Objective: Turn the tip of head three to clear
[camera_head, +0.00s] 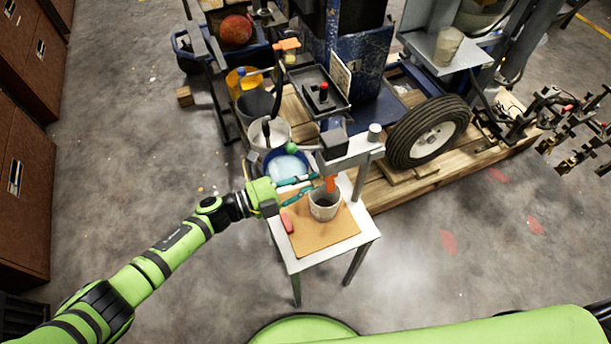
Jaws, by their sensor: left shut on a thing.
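A grey spray head (347,150) on a post reaches over a small table. An orange tip (331,184) hangs below it, above a white cup (324,204) with dark contents. My left gripper (317,184) comes in from the left with its teal fingers closed at the orange tip. The exact contact is too small to see clearly. No number is readable on this head, and which way the tip is set cannot be told. My right gripper is not in view.
The small white table (345,252) carries a brown board (318,236) and a red block (287,222). Buckets, including a blue one (268,164), stand behind it. A black tyre (428,132) is at the right. The floor left of the table is clear.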

